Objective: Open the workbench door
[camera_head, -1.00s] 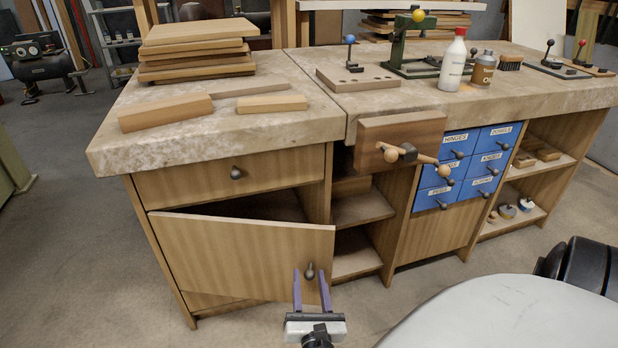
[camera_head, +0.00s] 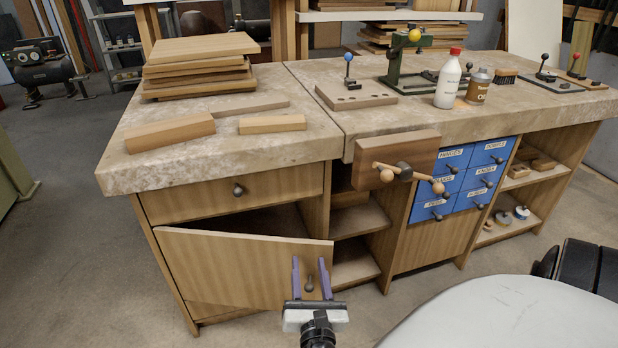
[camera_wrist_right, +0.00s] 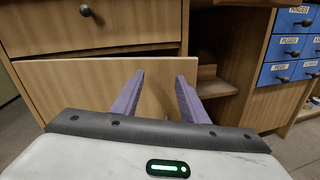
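The wooden workbench door (camera_head: 235,270) stands ajar, with a dark gap showing above its top edge. It also fills much of the right wrist view (camera_wrist_right: 85,85). Its dark knob (camera_head: 309,284) is near the door's right edge. My right gripper (camera_head: 311,266) is open, with its two purple fingers on either side of the knob and visible space between each finger and the knob. In the right wrist view the fingers (camera_wrist_right: 160,76) are spread apart in front of the door, and the knob is mostly hidden. My left gripper is in neither view.
A drawer (camera_head: 235,194) with a dark knob sits above the door. A wooden vise (camera_head: 396,158) juts out from the bench's front, right of the door. Open shelves (camera_head: 355,262) and blue drawers (camera_head: 470,180) lie further right. Bare floor (camera_head: 110,290) is at left.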

